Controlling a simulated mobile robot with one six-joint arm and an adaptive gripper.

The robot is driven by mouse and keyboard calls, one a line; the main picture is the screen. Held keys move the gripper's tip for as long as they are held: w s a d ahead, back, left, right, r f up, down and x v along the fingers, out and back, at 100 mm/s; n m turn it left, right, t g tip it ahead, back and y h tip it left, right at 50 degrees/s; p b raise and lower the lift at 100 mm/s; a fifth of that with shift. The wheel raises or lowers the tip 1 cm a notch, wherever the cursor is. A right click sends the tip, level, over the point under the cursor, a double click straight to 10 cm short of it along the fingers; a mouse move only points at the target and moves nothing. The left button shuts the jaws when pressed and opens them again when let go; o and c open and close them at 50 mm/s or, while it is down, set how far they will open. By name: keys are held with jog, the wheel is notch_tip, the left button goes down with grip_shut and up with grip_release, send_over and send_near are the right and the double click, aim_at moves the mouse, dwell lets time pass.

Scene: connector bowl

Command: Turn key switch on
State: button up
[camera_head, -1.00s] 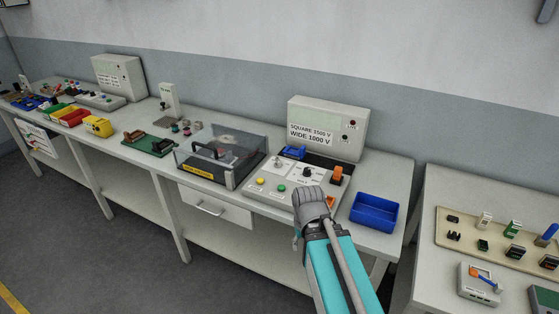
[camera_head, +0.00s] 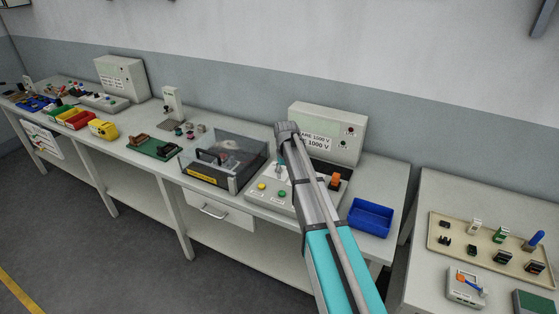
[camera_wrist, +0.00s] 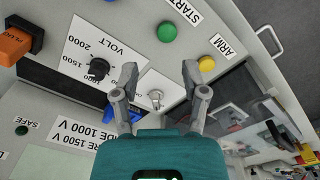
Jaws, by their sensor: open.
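The key switch (camera_wrist: 156,97) is a small silver-white round part on the pale sloping control panel (camera_wrist: 135,25). In the wrist view it shows between and beyond my gripper's fingers. My gripper (camera_wrist: 159,72) is open and empty, with one finger to each side of the key switch in the picture. I see no contact, and the height gap is hard to judge. In the head view my arm comes from the lower right, with its wrist over the panel, and hides part of the panel and the box label behind.
A black VOLT dial (camera_wrist: 98,68), a green START button (camera_wrist: 167,32), a yellow ARM button (camera_wrist: 206,63) and an orange switch (camera_wrist: 14,44) surround the area. A clear-lidded case (camera_head: 222,155) stands left of the panel, a blue bin (camera_head: 371,218) right, a labelled box (camera_head: 340,120) behind.

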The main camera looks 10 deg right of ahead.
jog(key=w+r+p, duration=0.2)
jog(key=w, duration=0.6)
jog(key=w+r+p, duration=0.1)
jog(key=w+r, duration=0.1)
jog(key=w, duration=0.6)
jog(key=shift+w+r+n+p, duration=0.25)
jog(key=shift+r+n+p, duration=0.05)
jog(key=shift+p, duration=0.05)
jog(key=shift+f, duration=0.2)
notch_tip(320, 180, down, 13)
jog(key=b, duration=1.3)
jog(key=shift+f+b, duration=0.2)
jog(key=shift+b, duration=0.2)
grip_shut()
